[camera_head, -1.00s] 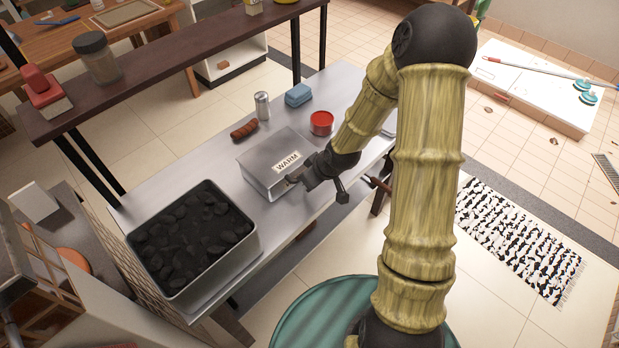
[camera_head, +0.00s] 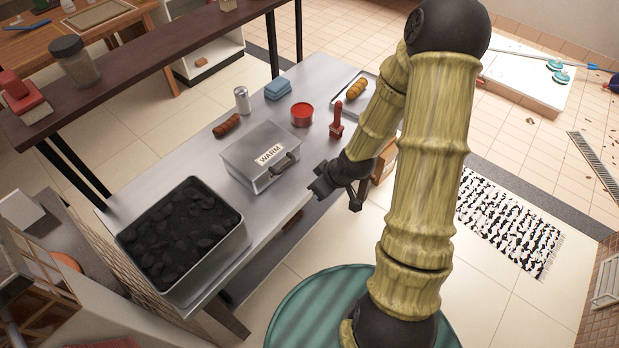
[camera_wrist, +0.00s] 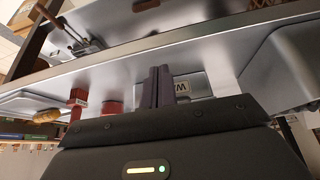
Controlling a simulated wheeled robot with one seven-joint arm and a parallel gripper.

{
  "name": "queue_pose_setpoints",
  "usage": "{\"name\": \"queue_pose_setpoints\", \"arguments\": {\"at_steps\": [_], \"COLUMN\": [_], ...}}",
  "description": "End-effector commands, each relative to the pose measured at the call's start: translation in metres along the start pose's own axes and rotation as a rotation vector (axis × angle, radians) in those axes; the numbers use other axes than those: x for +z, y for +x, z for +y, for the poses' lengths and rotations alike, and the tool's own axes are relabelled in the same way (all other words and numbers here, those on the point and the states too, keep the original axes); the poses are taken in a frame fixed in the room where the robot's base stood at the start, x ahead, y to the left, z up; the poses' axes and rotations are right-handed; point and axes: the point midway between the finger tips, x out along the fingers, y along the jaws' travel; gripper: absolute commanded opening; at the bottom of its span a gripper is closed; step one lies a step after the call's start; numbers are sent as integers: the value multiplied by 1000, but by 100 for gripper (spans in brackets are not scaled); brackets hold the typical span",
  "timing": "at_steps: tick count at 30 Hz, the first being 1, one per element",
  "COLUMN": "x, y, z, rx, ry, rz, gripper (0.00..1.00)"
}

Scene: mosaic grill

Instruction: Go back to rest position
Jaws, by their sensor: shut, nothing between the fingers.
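My gripper (camera_head: 322,188) is shut and empty. In the head view it hangs just in front of the metal table's (camera_head: 205,165) front edge, to the right of the box labelled WARM, apart from it. The wrist view shows its two dark fingers (camera_wrist: 158,85) together, with the box partly hidden behind them. The WARM box (camera_head: 240,152) is closed and has a dark handle (camera_head: 286,163) on its front.
A tray of charcoal (camera_head: 235,240) stands at the table's left end. A sausage (camera_head: 227,126), a shaker (camera_head: 242,100), a blue block (camera_head: 278,89), a red tin (camera_head: 302,115), a red-handled tool (camera_head: 337,122) and a tray with a yellow item (camera_head: 357,88) stand along the table. Open floor lies right.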

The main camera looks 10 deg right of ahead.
Motion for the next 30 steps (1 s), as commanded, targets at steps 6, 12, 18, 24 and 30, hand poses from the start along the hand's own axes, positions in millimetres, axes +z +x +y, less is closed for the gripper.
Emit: {"name": "queue_pose_setpoints", "arguments": {"at_steps": [6, 12, 18, 24, 30], "x": [6, 6, 6, 5, 3], "y": [-4, -3, -3, -12, -52], "z": [0, 0, 0, 0, 0], "rx": [-2, -2, -2, 14, 92], "ry": [-3, -3, -2, 9, 94], "rz": [0, 0, 0, -27, -128], "gripper": [0, 0, 0, 0, 0]}}
